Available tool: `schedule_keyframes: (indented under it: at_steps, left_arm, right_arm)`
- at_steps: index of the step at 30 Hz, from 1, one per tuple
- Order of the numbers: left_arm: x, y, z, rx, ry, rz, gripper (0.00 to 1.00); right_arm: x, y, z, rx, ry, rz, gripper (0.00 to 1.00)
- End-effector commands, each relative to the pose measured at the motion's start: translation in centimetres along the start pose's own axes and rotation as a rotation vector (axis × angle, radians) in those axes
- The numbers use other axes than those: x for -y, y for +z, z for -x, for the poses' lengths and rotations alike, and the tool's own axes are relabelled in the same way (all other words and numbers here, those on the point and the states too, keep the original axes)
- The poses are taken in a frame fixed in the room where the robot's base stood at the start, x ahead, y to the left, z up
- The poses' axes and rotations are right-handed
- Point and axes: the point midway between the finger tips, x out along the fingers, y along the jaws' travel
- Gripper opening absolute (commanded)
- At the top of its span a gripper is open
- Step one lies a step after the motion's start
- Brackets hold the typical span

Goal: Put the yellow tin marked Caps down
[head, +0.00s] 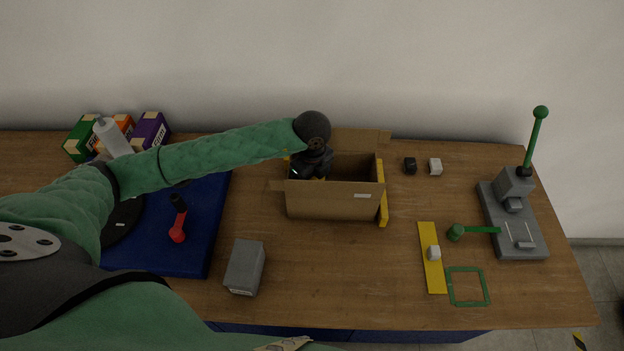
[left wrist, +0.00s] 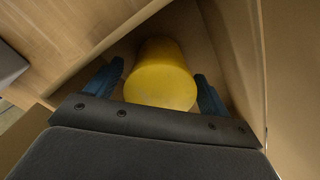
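A yellow tin (left wrist: 160,78) stands inside the open cardboard box (head: 335,201), seen from above in the left wrist view; no Caps marking shows on the side I see. My left gripper (left wrist: 160,80) reaches down into the box at its left end. Its blue fingers are spread on either side of the tin, with narrow gaps that suggest it is not clamped. In the head view the left gripper (head: 312,172) hides most of the tin. My right gripper is not in view.
The box has raised flaps and a yellow strip at its right end. A grey block (head: 245,267) lies in front. A blue mat (head: 200,240) is left. A yellow strip (head: 429,262), green square outline (head: 467,287) and grey lever device (head: 512,220) are right.

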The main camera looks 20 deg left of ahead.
Motion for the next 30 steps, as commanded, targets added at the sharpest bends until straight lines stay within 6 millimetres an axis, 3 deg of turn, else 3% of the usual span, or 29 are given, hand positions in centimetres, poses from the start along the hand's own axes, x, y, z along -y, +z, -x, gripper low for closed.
schedule_keyframes:
  at_steps: [8,11,15,30]
  left_arm:
    - [0.0,0.0,0.4,0.0,0.0,0.0,0.81]
    - [0.1,0.1,1.0,0.0,-0.002,0.0,0.81]
    - [0.1,0.0,2.8,0.0,-0.003,-0.001,0.81]
    - [0.1,0.0,9.9,0.0,-0.002,-0.001,0.81]
  right_arm:
    - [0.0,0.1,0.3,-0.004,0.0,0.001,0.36]
    - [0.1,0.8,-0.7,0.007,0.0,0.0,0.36]
    - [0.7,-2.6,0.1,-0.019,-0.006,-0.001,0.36]
    - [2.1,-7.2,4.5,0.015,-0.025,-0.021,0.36]
